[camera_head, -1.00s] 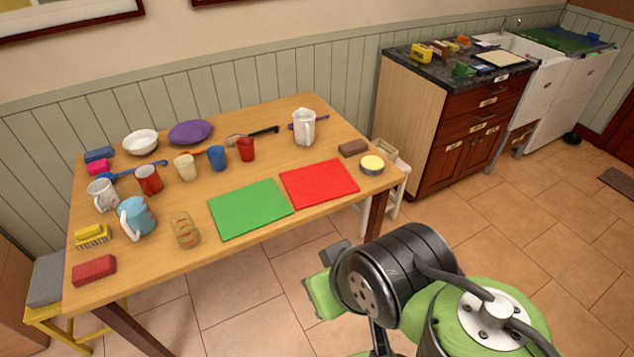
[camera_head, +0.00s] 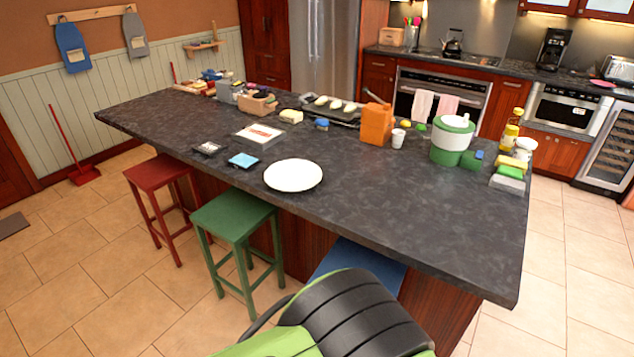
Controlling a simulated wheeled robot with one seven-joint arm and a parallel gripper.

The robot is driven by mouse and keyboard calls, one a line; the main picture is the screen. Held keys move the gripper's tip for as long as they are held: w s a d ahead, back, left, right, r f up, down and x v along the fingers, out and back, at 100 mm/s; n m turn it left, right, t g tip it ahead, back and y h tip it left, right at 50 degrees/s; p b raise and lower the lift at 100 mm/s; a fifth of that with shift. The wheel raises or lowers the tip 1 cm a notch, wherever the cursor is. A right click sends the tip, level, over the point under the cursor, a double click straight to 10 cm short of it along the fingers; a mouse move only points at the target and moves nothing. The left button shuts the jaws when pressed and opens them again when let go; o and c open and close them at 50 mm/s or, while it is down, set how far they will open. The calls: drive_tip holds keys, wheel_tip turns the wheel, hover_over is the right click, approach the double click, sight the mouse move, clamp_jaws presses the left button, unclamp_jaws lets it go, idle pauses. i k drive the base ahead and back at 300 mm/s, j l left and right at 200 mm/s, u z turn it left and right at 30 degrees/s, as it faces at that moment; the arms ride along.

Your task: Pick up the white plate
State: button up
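The white plate (camera_head: 293,175) lies flat near the front edge of the dark kitchen island (camera_head: 390,215), a little left of the picture's middle. Nothing lies on it and it is in full view. My green and black arm shows at the bottom middle, in front of the island and below the plate. My gripper is outside the picture, so its fingers cannot be seen.
Red (camera_head: 158,175), green (camera_head: 232,215) and blue (camera_head: 362,258) stools line the front. The island's right front is clear.

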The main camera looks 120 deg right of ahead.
sight(293, 174)
drive_tip(key=z, duration=4.1)
drive_tip(key=i+u, duration=0.35)
drive_tip(key=i, duration=0.25)
drive_tip(key=i+l+u, duration=0.1)
drive_tip(key=i+u, duration=0.3)
drive_tip(key=i, duration=0.2)
